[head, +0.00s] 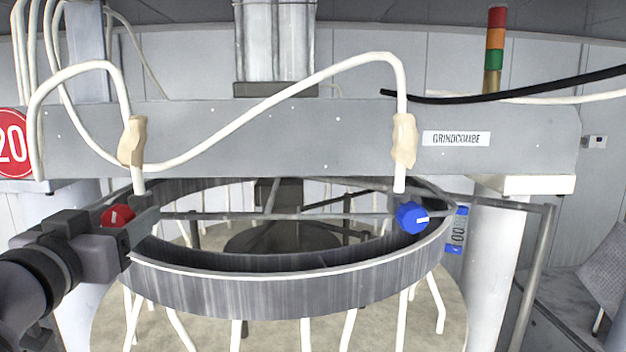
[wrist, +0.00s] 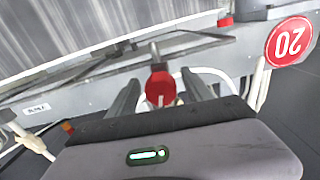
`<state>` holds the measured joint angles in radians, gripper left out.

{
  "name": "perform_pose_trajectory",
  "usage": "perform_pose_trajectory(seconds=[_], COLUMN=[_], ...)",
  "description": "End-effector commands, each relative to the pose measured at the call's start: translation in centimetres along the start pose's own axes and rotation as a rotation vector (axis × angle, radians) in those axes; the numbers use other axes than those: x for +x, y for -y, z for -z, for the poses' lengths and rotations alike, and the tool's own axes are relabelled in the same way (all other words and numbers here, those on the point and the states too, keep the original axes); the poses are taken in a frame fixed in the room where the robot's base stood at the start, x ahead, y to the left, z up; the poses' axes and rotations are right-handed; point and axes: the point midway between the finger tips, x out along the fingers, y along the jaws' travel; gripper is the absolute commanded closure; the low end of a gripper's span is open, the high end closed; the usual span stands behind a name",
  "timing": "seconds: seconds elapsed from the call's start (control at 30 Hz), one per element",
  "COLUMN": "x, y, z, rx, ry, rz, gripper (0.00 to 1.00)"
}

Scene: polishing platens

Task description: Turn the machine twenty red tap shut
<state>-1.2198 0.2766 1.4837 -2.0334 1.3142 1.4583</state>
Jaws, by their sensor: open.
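The red tap (head: 117,216) is a round knob with a short white mark, at the left end of a thin pipe by the ring's rim, near a red "20" sign (head: 10,150). My gripper (head: 142,218) reaches in from the left at the tap. In the wrist view, the red tap (wrist: 160,90) sits between the two spread fingers of my gripper (wrist: 160,76), with gaps on both sides. The fingers are open and hold nothing. The white mark shows on the knob's lower part in that view. The red "20" sign (wrist: 289,41) shows at upper right.
The metal ring (head: 290,285) lies just right of my gripper. White hoses (head: 270,98) hang from the grey beam (head: 270,130) above.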

Motion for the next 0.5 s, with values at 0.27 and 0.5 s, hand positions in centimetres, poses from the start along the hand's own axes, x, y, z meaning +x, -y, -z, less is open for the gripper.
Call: perform_pose_trajectory(seconds=[0.27,0.5], x=[-0.13,-0.12], y=[0.28,0.25], z=[-0.1,-0.09], rx=[-0.001,-0.001], ry=[0.0,0.0], rz=[0.002,0.002], gripper=[0.41,0.67])
